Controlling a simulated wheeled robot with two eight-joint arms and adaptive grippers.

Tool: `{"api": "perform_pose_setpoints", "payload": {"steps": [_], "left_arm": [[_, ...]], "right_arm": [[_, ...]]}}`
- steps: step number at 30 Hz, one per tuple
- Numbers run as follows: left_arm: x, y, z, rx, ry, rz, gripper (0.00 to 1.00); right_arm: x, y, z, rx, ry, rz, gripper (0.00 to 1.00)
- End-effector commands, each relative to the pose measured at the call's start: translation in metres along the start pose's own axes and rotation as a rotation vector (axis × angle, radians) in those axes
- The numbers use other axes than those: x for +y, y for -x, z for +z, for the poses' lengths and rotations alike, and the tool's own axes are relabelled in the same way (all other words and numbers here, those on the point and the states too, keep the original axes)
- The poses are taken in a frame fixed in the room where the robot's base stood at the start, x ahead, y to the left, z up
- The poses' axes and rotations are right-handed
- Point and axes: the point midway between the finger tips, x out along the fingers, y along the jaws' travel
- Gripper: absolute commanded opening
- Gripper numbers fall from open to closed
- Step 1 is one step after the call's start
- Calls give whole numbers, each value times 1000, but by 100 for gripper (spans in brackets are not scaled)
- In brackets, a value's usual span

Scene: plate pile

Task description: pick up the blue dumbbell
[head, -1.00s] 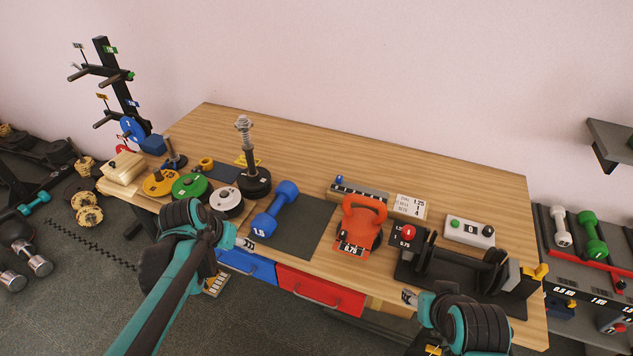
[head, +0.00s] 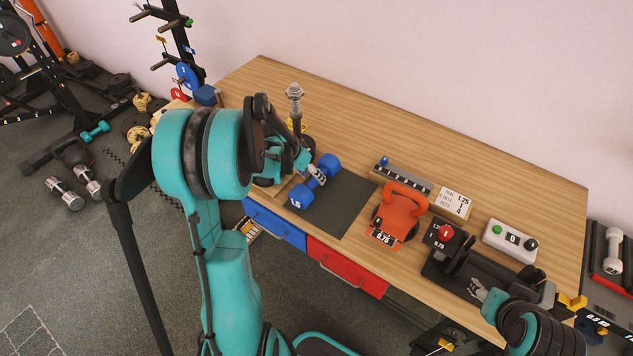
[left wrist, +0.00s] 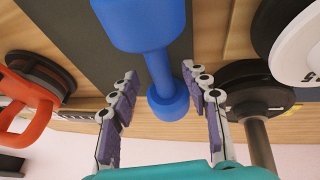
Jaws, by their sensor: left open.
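The blue dumbbell (head: 314,182) lies on a dark mat (head: 345,205) on the wooden table, one head toward the table's front edge. It also shows in the left wrist view (left wrist: 158,68), where its handle runs between the fingers. My left gripper (head: 312,172) is open at the dumbbell, with a finger on either side of the handle; it also shows in the left wrist view (left wrist: 165,108). I cannot tell whether the fingers touch it. My right gripper (head: 480,292) is at the lower right near the black cradle; its jaws are too unclear to judge.
An orange kettlebell (head: 398,212) stands right of the mat. A black dumbbell cradle (head: 455,275) and a grey button box (head: 510,241) are further right. A post with a spring (head: 295,100) stands behind my left gripper.

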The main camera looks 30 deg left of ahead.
Motion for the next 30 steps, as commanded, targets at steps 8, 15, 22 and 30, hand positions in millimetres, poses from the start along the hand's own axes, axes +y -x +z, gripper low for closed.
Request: {"api": "perform_pose_setpoints", "payload": {"steps": [8, 15, 22, 30], "left_arm": [[0, -23, 0, 0, 1, 0, 47], [0, -23, 0, 0, 1, 0, 10], [1, -22, -1, 2, 1, 1, 0], [1, -20, -2, 2, 1, 0, 0]], "right_arm": [[0, -7, 5, 0, 0, 0, 48], [0, -6, 4, 0, 0, 0, 48], [0, -6, 4, 0, 0, 0, 48], [0, -6, 4, 0, 0, 0, 48]]}}
